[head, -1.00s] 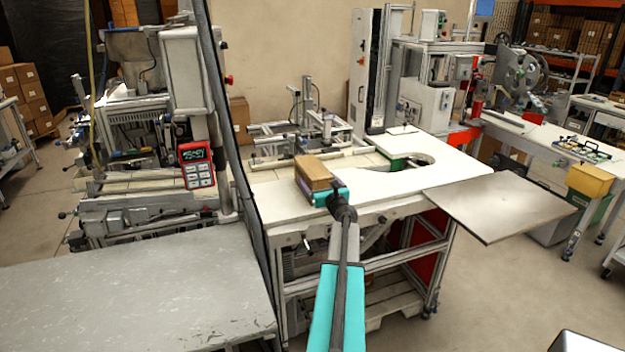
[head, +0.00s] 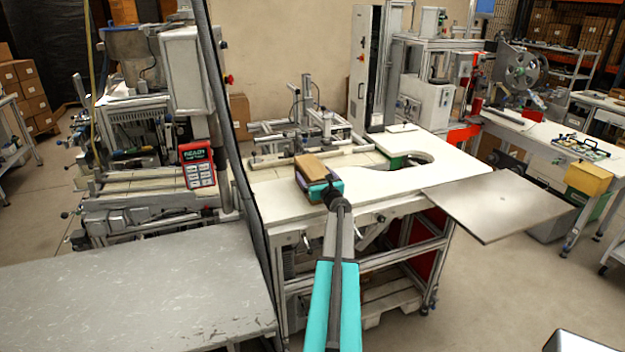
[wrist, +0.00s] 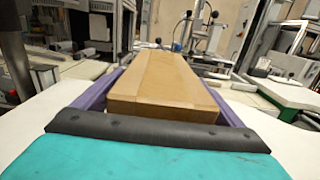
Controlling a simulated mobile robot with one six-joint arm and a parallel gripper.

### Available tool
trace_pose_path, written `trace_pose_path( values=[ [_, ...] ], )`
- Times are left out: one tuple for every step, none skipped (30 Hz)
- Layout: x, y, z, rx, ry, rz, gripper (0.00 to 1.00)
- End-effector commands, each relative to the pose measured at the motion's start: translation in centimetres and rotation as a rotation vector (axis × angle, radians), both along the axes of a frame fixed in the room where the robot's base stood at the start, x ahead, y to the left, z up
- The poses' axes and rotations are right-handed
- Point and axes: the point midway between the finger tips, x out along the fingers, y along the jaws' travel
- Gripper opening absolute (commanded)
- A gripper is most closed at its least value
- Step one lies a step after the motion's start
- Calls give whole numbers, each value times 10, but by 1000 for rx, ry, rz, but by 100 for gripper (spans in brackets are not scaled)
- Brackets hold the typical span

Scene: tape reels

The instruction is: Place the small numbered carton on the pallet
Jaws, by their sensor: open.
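A small brown carton (head: 311,165) sits at the front left of the white worktable; no number is readable on it. In the wrist view the carton (wrist: 165,85) lies lengthwise between my two purple fingers, its near end close to the dark bar of the palm. My gripper (head: 312,181) is open around the carton, one finger along each side. Whether a finger touches it, I cannot tell. A pale slatted wooden pallet (head: 385,300) shows low under the worktable, partly hidden by the table frame and my arm.
The worktable (head: 385,185) has clear white surface right of the carton and a curved cutout. A flat grey panel (head: 500,205) juts out at its right. A dark upright post (head: 232,140) stands left. A red handheld device (head: 197,165) hangs on the left machine.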

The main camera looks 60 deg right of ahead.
Motion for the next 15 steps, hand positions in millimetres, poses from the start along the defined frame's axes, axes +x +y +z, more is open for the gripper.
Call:
trace_pose_path(
  values=[
    [0, 0, 0, 0, 0, 0, 91],
    [0, 0, 0, 0, 0, 0, 91],
    [0, 0, 0, 0, 0, 0, 91],
    [0, 0, 0, 0, 0, 0, 91],
    [0, 0, 0, 0, 0, 0, 91],
    [0, 0, 0, 0, 0, 0, 86],
    [0, 0, 0, 0, 0, 0, 80],
    [0, 0, 0, 0, 0, 0, 75],
    [0, 0, 0, 0, 0, 0, 69],
    [0, 0, 0, 0, 0, 0, 64],
    [0, 0, 0, 0, 0, 0, 59],
    [0, 0, 0, 0, 0, 0, 52],
    [0, 0, 0, 0, 0, 0, 47],
    [0, 0, 0, 0, 0, 0, 42],
    [0, 0, 0, 0, 0, 0, 35]
  ],
)
